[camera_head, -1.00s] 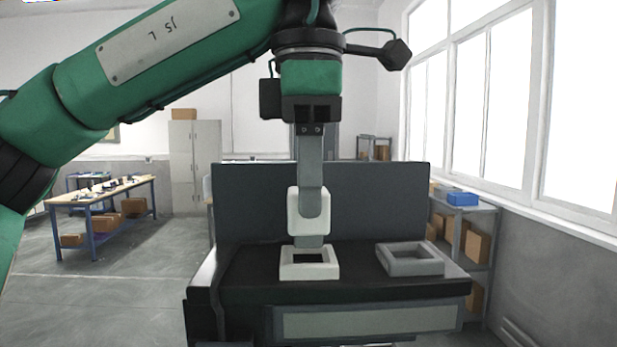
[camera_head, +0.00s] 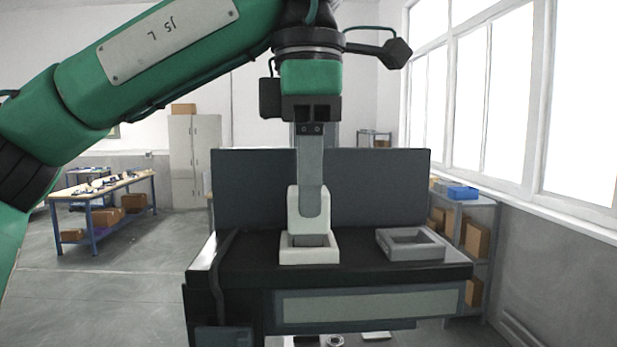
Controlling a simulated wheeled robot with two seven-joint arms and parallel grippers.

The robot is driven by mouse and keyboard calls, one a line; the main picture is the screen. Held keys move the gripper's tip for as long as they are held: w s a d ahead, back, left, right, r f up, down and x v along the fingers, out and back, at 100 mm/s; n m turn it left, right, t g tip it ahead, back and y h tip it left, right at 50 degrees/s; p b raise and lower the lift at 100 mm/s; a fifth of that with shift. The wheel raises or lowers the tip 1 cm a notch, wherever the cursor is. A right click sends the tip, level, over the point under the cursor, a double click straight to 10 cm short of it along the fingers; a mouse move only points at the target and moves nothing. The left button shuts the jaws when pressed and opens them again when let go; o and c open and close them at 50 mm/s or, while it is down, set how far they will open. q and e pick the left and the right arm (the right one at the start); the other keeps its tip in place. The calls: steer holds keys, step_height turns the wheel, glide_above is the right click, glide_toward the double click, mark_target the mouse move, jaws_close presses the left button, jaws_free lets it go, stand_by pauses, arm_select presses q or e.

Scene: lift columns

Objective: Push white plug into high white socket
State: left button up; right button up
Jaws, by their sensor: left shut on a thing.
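The white plug (camera_head: 309,226) is upright, held from above by my left gripper (camera_head: 311,205), which is shut on it. The plug's lower end is down in the opening of the white socket (camera_head: 309,256), a square frame on the black bench top. The white body of the plug reaches the socket's rear rim in the picture; how deep it sits inside is hidden. The right gripper is not in view.
A grey square socket (camera_head: 410,252) sits to the right on the same black bench top (camera_head: 350,277). A dark upright panel (camera_head: 385,190) stands behind. A table with boxes (camera_head: 105,190) is far left, and shelves (camera_head: 460,215) stand right by the windows.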

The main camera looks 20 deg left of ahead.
arm_select(q)
steer(key=o, duration=1.6)
steer(key=shift+c, duration=0.2)
steer(key=shift+r+p, duration=1.35)
steer(key=shift+p, duration=0.15)
steer(key=shift+r+p, duration=1)
steer(key=shift+r, duration=1.2)
